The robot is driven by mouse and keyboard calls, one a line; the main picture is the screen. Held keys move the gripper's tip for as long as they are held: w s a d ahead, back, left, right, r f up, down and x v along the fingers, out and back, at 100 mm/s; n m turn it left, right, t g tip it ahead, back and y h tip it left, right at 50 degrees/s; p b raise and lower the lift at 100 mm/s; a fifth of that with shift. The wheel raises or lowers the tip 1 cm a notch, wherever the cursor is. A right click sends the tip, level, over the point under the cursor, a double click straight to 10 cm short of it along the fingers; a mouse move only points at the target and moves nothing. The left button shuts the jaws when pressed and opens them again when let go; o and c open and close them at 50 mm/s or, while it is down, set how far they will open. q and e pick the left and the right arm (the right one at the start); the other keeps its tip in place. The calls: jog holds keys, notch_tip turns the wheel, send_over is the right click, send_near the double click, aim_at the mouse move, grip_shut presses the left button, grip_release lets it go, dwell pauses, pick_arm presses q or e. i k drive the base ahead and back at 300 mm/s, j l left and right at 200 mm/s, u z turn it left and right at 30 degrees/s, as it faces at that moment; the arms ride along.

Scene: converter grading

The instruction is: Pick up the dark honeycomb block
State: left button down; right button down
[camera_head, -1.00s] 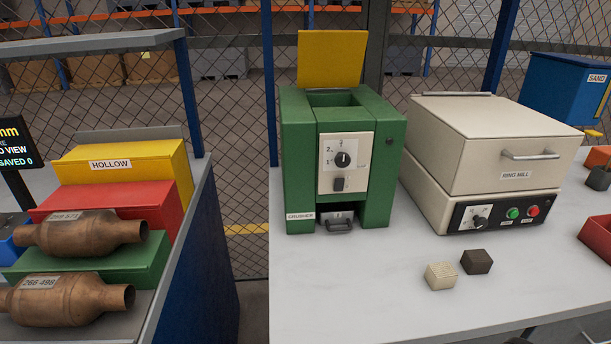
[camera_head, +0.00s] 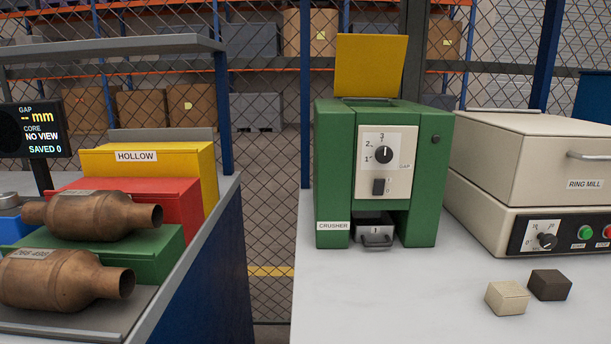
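The dark honeycomb block (camera_head: 549,285) lies on the light grey table (camera_head: 400,300) at the lower right of the head view. A cream block (camera_head: 507,298) lies close beside it, to its left and a little nearer. I cannot tell whether the two touch. Neither of my grippers is in view.
A green crusher (camera_head: 335,175) with a raised yellow lid (camera_head: 371,65) stands behind the blocks to the left. A cream ring mill (camera_head: 540,150) stands behind them. On the left bench are two brown converters (camera_head: 75,278), coloured boxes and a display (camera_head: 36,130). The table's front middle is clear.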

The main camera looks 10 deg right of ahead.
aim_at(546, 284)
jog(key=z, duration=1.75)
jog(key=l, duration=0.45)
jog(key=i+l, duration=0.15)
jog(key=l, duration=0.3)
